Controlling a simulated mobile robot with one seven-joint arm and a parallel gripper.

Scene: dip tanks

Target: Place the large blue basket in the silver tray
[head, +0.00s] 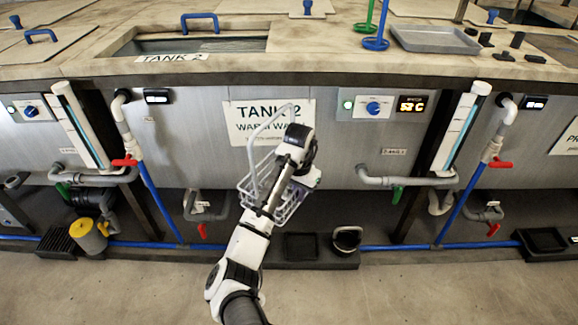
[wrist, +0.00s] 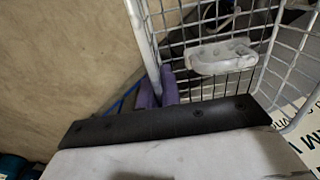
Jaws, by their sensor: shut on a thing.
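My gripper (head: 310,181) is low in front of the tank 2 panel, shut on a pale wire basket (head: 287,212). The basket looks white or grey, not blue, with a tall looped handle rising above my wrist. The wrist view shows the purple fingers (wrist: 157,93) at a white wire of the basket (wrist: 146,40); a pale oblong piece (wrist: 222,57) shows at its mesh. My arm hides part of the basket in the head view. The silver tray (head: 435,40) lies on the worktop at upper right and looks empty. No large blue basket is clearly seen.
The worktop edge (head: 330,75) stands above my gripper. Tank 2's opening (head: 150,46) is at upper left. A blue ringed stand (head: 376,43) is left of the tray, and small dark fittings (head: 486,39) are right of it. Pipes and red-handled valves (head: 124,162) line the front.

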